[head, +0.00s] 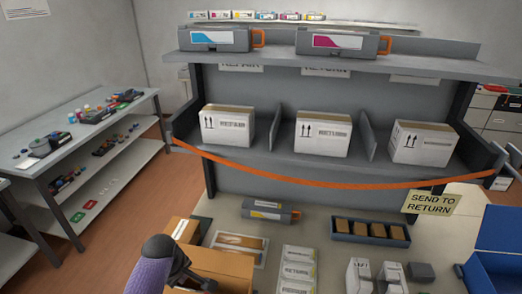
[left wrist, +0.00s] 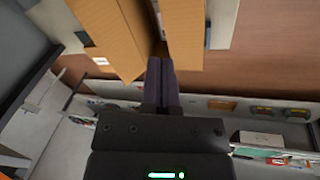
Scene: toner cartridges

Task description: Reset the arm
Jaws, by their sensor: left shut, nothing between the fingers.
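My left gripper (head: 190,272) is at the bottom left of the head view, at the end of my purple arm. It is in front of an open cardboard box (head: 222,268) on the counter. In the left wrist view my left gripper (left wrist: 160,66) has its two dark fingers together with nothing between them. Cardboard panels (left wrist: 106,38) are just beyond the fingertips; I cannot tell whether they touch. My right gripper does not show.
A toner cartridge with a yellow label (head: 270,210) lies on the counter (head: 335,260). A dark divided tray (head: 370,232) and a blue bin (head: 495,265) are to the right. A shelf (head: 290,160) behind holds white boxes and two cartridges. An orange strap (head: 330,184) hangs across it.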

